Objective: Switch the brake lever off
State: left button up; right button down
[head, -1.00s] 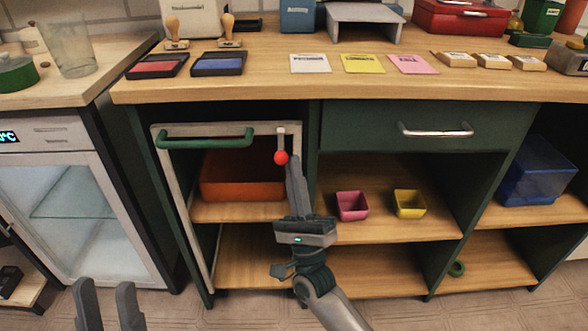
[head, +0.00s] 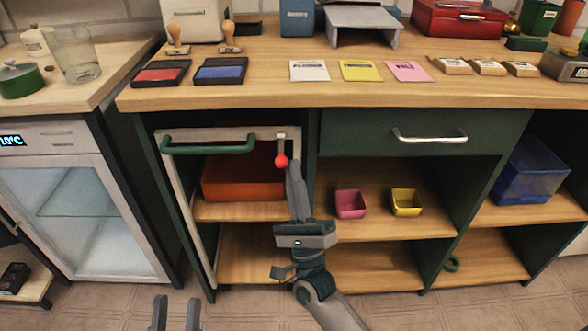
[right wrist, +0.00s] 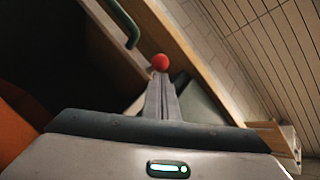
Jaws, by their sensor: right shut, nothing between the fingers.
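The brake lever (head: 282,145) is a short pale bar with a red ball knob (head: 281,161). It hangs down at the right end of the top bar of a pale frame (head: 228,133) with a green handle (head: 207,147). My right gripper (head: 292,167) is shut and empty, its fingertips just right of and below the knob. In the right wrist view the knob (right wrist: 161,62) shows right beyond the fingertips (right wrist: 160,80); I cannot tell whether they touch. My left gripper (head: 176,303) is low at the bottom edge, its fingers apart and empty.
An orange bin (head: 240,178) sits behind the frame. A closed drawer (head: 420,134) is to the right, above a pink pot (head: 350,204) and a yellow pot (head: 406,202). The worktop (head: 240,100) edge overhangs the lever. The floor in front is clear.

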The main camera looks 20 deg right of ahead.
pick_arm(q)
jog(key=w+f+g+y+p, duration=0.2)
jog(key=w+f+g+p, duration=0.2)
jog(key=f+g, duration=0.6)
jog(key=s+a+f+g+y+p, duration=0.2)
jog(key=s+a+f+g, duration=0.1)
jog(key=f, duration=0.3)
jog(key=s+a+f+g+y+p, duration=0.1)
jog(key=s+a+f+g+p, duration=0.2)
jog(key=f, duration=0.4)
jog(key=s+a+n+g+y+p, duration=0.1)
jog(key=s+a+g+y+p, duration=0.3)
jog(key=a, duration=0.3)
notch_tip(320, 180, down, 6)
jog(key=h+p, duration=0.1)
jog(key=p, duration=0.1)
jog(key=shift+s+g+p, duration=0.2)
jog(key=shift+g+p, duration=0.1)
jog(key=shift+p, duration=0.1)
pick_arm(e)
jog(key=r+g, duration=0.1)
jog(key=s+r+m+g+h, duration=0.1)
jog(key=g, duration=0.1)
jog(key=r+m+g, duration=0.1)
jog(key=g, duration=0.1)
jog(key=shift+s+a, duration=0.25)
jog(key=shift+s, duration=0.05)
pick_arm(q)
jog(key=shift+s, duration=0.1)
